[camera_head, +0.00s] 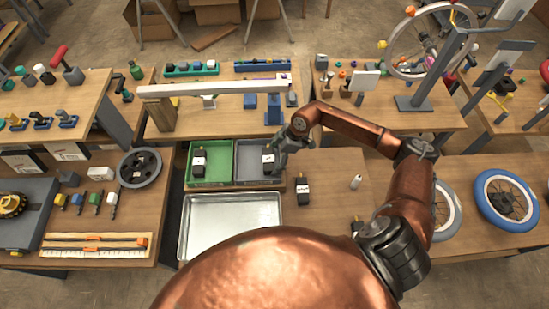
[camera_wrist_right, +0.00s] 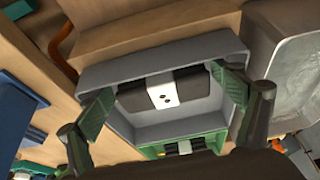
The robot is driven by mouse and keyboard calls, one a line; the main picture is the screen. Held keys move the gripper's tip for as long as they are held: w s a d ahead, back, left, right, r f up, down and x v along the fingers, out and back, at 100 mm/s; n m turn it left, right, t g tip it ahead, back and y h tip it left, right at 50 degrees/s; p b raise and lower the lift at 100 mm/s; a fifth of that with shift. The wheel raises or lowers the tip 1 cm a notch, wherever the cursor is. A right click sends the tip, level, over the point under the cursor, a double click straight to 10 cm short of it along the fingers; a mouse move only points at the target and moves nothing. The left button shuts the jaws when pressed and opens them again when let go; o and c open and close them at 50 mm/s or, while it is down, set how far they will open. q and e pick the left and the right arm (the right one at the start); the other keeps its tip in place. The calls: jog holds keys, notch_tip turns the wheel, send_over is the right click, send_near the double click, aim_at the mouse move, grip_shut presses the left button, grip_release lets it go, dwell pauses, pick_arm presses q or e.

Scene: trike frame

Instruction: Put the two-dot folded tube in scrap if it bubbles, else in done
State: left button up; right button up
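A black folded tube with a white label lies in the grey bin (camera_head: 240,165). In the right wrist view this tube (camera_wrist_right: 190,85) shows two dark dots on its label, inside the grey bin (camera_wrist_right: 150,68). My right gripper (camera_wrist_right: 163,83) is open above it, its fingers apart on either side and not closed on it. In the head view my right gripper (camera_head: 276,160) partly covers the grey bin. Another labelled black piece (camera_head: 199,162) lies in the green bin (camera_head: 211,180). A third (camera_head: 303,191) stands on the table to the right; its dots are too small to read. My left gripper is out of view.
An empty metal tray (camera_head: 228,199) is in front of the bins. A long pale beam (camera_head: 225,88) spans behind the bins.

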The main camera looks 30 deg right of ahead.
jog(key=shift+o, duration=1.4)
jog(key=v, duration=1.2)
jog(key=shift+r, duration=0.1)
